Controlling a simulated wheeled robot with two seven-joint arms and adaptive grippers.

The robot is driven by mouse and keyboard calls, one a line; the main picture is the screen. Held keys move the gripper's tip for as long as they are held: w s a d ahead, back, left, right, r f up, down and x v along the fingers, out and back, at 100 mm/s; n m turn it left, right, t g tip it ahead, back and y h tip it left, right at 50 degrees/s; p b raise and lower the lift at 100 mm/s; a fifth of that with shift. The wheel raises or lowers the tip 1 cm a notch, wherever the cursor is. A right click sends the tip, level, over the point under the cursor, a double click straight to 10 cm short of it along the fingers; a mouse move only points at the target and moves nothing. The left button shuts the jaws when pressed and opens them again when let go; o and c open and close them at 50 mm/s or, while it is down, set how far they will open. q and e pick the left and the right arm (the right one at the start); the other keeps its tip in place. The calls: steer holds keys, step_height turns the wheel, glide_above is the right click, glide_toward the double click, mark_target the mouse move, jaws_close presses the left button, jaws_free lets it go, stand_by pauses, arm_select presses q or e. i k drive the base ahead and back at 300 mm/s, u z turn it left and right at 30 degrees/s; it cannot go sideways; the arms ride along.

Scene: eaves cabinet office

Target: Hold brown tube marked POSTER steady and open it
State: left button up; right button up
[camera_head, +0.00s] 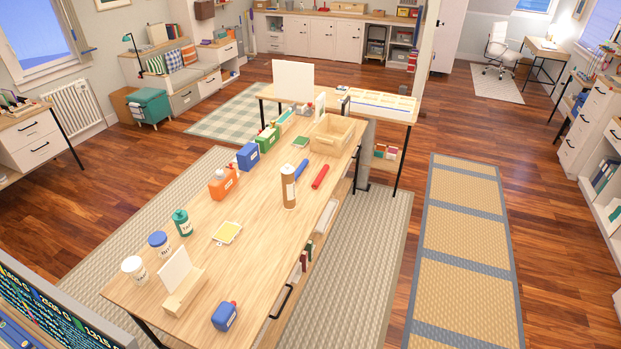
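A brown tube (288,188) stands upright on the long wooden table (250,268), right of the table's middle. It has a pale label on its side, too small to read, and a lighter top end. Nothing touches it. Neither of my grippers shows in the head view.
A wooden crate (331,134) stands farther back.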

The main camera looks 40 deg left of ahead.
mark_target(289, 181)
steer(key=u, duration=0.15)
steer(key=i, duration=0.7)
steer(key=u, duration=1.75)
